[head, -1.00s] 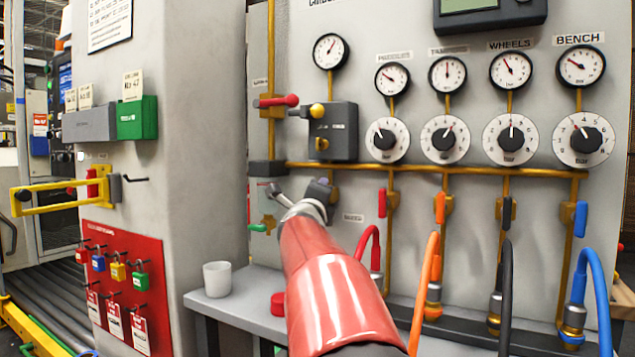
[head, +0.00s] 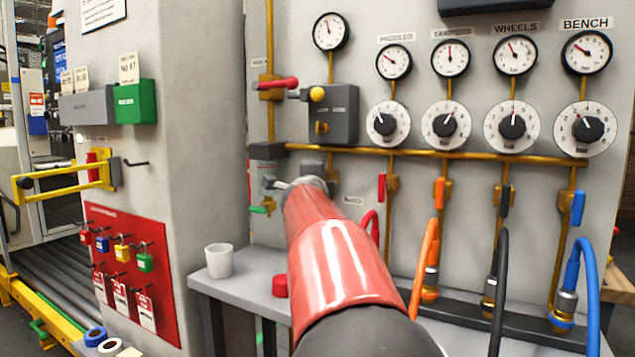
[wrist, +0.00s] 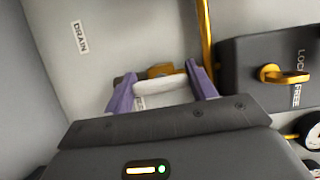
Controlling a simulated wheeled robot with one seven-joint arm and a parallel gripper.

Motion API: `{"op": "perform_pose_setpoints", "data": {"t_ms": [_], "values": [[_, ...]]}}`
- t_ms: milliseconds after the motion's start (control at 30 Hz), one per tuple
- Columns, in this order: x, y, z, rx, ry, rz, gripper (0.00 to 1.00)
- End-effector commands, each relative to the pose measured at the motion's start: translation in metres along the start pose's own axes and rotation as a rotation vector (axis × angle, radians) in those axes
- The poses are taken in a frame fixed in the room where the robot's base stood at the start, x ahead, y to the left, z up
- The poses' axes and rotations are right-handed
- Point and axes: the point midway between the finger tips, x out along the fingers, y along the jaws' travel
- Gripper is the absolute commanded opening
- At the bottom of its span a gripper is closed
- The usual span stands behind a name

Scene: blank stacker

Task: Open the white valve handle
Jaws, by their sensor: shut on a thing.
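The white valve handle (wrist: 160,88) shows in the wrist view as a short pale bar lying between the two purple fingers of my gripper (wrist: 161,84). The fingers are closed on it, one at each end. A yellow fitting (wrist: 160,70) sits just behind the handle, against the grey panel. In the head view my red arm reaches to the lower left of the panel and hides most of the gripper and the handle. How far the handle is turned cannot be told.
A dark box (head: 333,115) with a yellow knob is above; its lock label (wrist: 298,75) shows in the wrist view. A red lever (head: 278,83) and green lever (head: 258,210) are left. A white cup (head: 219,261) and red cap (head: 280,286) stand on the bench (head: 250,282).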

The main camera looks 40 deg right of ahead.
Motion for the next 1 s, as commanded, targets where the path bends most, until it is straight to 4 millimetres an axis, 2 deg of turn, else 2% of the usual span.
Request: {"op": "perform_pose_setpoints", "data": {"t_ms": [267, 300, 467, 767, 867, 1000], "values": [[0.000, 0.002, 0.001, -0.004, -0.001, 0.002, 0.34], [0.000, 0.002, 0.001, -0.004, -0.001, 0.003, 0.59], [0.000, 0.001, 0.001, -0.003, -0.001, 0.002, 0.78], [-0.002, 0.000, 0.000, -0.001, 0.000, 0.000, 0.78], [-0.013, 0.000, 0.000, 0.000, -0.001, -0.001, 0.78], [-0.037, -0.001, 0.001, 0.000, -0.002, -0.001, 0.78]]}}
